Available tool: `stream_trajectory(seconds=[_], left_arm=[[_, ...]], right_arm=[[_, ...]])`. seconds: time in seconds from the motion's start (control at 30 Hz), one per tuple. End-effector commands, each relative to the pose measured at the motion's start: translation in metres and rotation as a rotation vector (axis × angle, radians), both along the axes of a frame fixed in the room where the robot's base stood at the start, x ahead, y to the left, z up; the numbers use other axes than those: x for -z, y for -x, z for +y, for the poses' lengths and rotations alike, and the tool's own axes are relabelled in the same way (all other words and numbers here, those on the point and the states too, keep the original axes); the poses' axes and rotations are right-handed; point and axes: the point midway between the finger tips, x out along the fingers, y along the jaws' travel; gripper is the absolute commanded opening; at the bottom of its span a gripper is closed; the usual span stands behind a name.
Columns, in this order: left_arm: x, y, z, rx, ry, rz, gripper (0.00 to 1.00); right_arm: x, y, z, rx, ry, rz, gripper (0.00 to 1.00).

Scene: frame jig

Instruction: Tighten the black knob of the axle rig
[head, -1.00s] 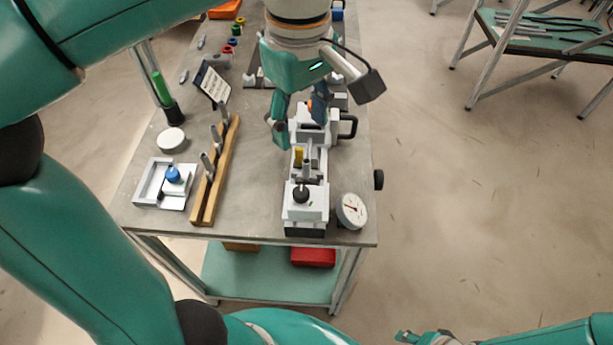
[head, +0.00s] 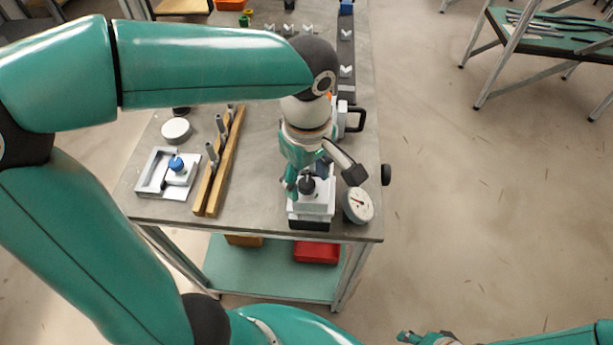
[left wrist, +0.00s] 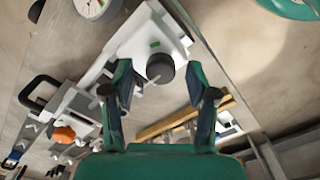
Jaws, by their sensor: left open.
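The axle rig (head: 310,208) is a white block unit on a dark base near the table's front edge. Its black knob (head: 306,184) sits on top, partly covered by my left gripper in the head view. In the left wrist view the black knob (left wrist: 160,68) shows large and round, ahead of the fingertips and roughly between them. My left gripper (left wrist: 160,85) is open, with one finger on either side of the view and nothing held. I cannot tell whether a finger touches the knob.
A round dial gauge (head: 358,206) stands just right of the rig. A wooden rack (head: 222,170) with grey pins and a white fixture with a blue knob (head: 176,164) lie to the left. A black handle (head: 355,117) is behind. The table's front edge is close.

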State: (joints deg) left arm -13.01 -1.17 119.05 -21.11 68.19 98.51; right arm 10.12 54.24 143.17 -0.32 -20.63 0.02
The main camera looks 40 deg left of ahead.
Motion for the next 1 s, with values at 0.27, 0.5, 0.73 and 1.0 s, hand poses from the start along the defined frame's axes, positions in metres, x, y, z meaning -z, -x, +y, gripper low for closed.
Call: stream_trajectory(seconds=[0.27,0.5,0.73,1.0], left_arm=[[0.0042,0.0002,0.0003,-0.001,0.0,0.0,0.58],[0.0039,0.0002,0.0003,-0.001,0.0,0.0,0.31],[0.0038,0.0001,0.0001,-0.001,0.0,0.0,0.0],[0.0036,-0.0001,0.0001,0.026,0.0,-0.001,0.0]], right_arm=[[0.0002,0.0,0.0,0.0,0.0,0.0,0.4],[0.0002,0.0,0.0,0.0,0.0,0.0,0.4],[0.0002,0.0,0.0,0.0,0.0,0.0,0.4],[0.0002,0.0,0.0,0.0,0.0,0.0,0.4]])
